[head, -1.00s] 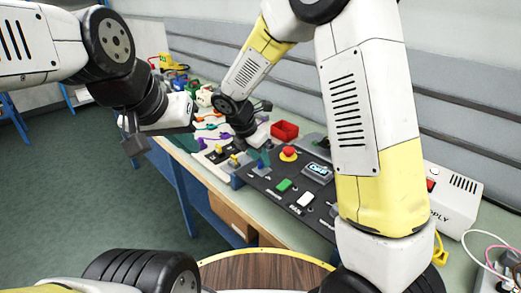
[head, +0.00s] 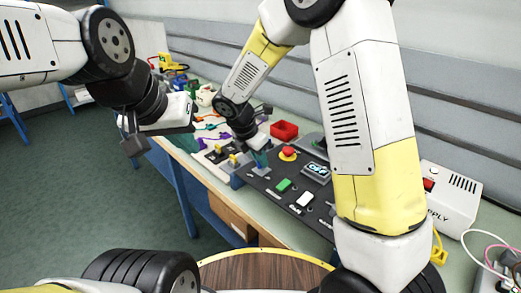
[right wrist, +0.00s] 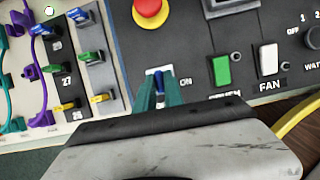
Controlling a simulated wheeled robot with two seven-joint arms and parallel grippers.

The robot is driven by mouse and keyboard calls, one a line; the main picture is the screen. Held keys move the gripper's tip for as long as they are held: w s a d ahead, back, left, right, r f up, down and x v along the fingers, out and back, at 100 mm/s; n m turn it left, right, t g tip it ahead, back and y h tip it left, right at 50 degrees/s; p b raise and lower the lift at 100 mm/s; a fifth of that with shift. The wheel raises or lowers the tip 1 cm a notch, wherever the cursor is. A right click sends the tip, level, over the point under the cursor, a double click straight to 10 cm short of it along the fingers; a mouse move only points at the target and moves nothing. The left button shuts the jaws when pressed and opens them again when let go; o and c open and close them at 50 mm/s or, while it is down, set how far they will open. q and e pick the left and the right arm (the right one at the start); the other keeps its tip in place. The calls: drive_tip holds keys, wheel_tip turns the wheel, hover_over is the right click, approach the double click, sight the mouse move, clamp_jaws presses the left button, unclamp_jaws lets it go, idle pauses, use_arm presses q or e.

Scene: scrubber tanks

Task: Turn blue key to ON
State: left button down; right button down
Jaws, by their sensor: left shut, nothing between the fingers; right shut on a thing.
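The blue key (right wrist: 158,75) stands in its switch on the dark panel, beside a printed ON label, in the right wrist view. The teal fingers of my right gripper (right wrist: 159,92) are shut on it, one on each side, hiding much of it. In the head view my right gripper (head: 257,160) is over the left part of the panel (head: 262,187), and the key is hard to make out there. My left gripper (head: 181,114) is shut and empty, held in the air left of the bench, with its fingertips hard to see.
A red mushroom button (head: 289,153), a small display (head: 316,171), a green switch (head: 284,185) and a white FAN switch (head: 305,200) sit near the key. A red bin (head: 284,130) stands behind. A white power supply (head: 450,190) is at the right.

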drive_tip(key=m+g, duration=0.1)
drive_tip(key=m, duration=0.2)
drive_tip(key=m+g, duration=0.1)
drive_tip(key=m, duration=0.2)
drive_tip(key=shift+w+a+h, duration=0.1)
drive_tip(key=shift+w+h, duration=0.1)
drive_tip(key=shift+h, duration=0.2)
drive_tip(key=m+g, duration=0.2)
drive_tip(key=m, duration=0.3)
drive_tip(key=shift+w, duration=0.1)
drive_tip(key=shift+m, duration=0.4)
drive_tip(key=c, duration=1.4)
unclamp_jaws()
drive_tip(key=shift+c, duration=0.2)
drive_tip(key=v, duration=0.7)
drive_tip(key=shift+w+a+r, duration=0.15)
drive_tip(key=shift+a+r, duration=0.05)
drive_tip(key=shift+r, duration=0.2)
